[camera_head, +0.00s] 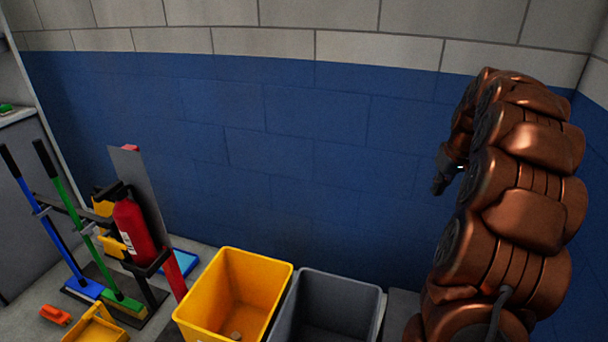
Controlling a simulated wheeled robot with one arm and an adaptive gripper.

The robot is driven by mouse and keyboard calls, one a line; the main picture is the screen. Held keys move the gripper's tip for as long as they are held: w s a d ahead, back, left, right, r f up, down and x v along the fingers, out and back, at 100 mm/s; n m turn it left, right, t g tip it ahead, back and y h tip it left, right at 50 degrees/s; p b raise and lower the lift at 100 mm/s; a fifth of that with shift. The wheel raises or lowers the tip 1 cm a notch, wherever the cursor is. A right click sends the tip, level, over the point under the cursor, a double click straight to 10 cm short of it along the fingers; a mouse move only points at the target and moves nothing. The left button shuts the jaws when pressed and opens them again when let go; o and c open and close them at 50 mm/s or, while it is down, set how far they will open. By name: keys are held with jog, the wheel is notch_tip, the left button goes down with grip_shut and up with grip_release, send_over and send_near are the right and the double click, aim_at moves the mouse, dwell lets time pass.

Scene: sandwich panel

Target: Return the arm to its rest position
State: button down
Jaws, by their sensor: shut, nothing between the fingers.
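My copper-coloured arm (530,190) rises along the right side of the view, folded in several thick links. My gripper (441,180) is a small dark shape at the left edge of the arm, in front of the blue wall. It is shut and holds nothing. It is apart from the bins and the wall objects. Its fingertips are small and dark here, and part of the wrist is hidden behind the arm links.
A yellow bin (205,308) and a grey bin (372,310) stand below. A red fire extinguisher (133,232), a blue broom (85,287) and a green broom (120,300) stand at left. The blue wall (300,150) is bare in the middle.

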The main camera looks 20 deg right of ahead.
jog(key=s+a+n+g+y, duration=0.1)
jog(key=s+a, duration=0.3)
jog(key=a, duration=1)
jog(key=s+a+n+g, duration=0.1)
jog(key=s+a+g, duration=0.15)
jog(key=a, duration=1.05)
jog(key=s+a+f+g, duration=0.15)
jog(key=s+a, duration=0.25)
jog(key=s, duration=0.4)
jog(key=s+a+f, duration=0.2)
jog(key=s+a, duration=0.3)
jog(key=s, duration=0.3)
jog(key=s+a+f+g, duration=0.15)
jog(key=s+a, duration=0.25)
jog(key=s, duration=0.4)
notch_tip(320, 180, up, 17)
jog(key=w+t+p, duration=0.1)
jog(key=t+p, duration=0.1)
jog(key=p, duration=1.3)
jog(key=shift+w+a+f+h, duration=0.15)
jog(key=shift+w+f+h, duration=0.05)
jog(key=shift+w+h, duration=0.15)
